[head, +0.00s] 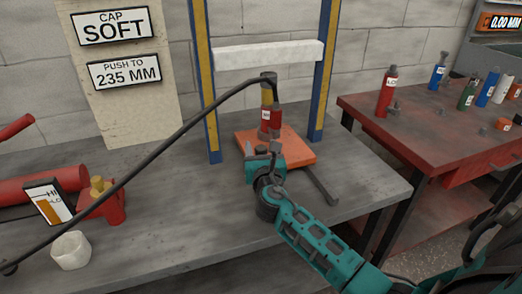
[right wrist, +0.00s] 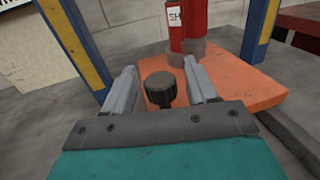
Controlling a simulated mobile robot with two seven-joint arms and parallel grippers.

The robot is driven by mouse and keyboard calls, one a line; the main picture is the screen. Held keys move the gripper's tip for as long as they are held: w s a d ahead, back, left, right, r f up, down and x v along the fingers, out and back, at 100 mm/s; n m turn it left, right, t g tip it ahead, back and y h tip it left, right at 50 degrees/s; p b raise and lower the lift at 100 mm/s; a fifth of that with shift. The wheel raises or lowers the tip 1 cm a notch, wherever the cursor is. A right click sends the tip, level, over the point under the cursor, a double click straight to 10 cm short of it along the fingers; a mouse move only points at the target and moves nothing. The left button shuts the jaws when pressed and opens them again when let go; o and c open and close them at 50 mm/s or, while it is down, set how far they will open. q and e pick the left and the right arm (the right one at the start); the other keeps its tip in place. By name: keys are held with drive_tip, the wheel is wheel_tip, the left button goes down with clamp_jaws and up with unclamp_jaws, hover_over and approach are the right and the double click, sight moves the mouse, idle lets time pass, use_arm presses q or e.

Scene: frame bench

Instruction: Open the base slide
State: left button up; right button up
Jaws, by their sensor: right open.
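The base slide looks to be the orange plate (head: 300,150) on the grey bench, between the blue and yellow posts. It also shows in the right wrist view (right wrist: 245,85). A red cylinder (head: 270,118) stands upright on it. A dark round knob (right wrist: 160,90) is at the plate's near side. My right gripper (head: 268,150) is open at the plate's near left edge. In the right wrist view its two fingers (right wrist: 160,76) are on either side of the knob, with gaps visible. The knob is mostly hidden in the head view. My left gripper is not in view.
A black hose (head: 150,178) crosses the bench to the cylinder's top. A white crossbar (head: 268,55) spans the posts. A red table (head: 440,130) with several bottles stands right.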

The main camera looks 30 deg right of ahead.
clamp_jaws()
idle(0.5)
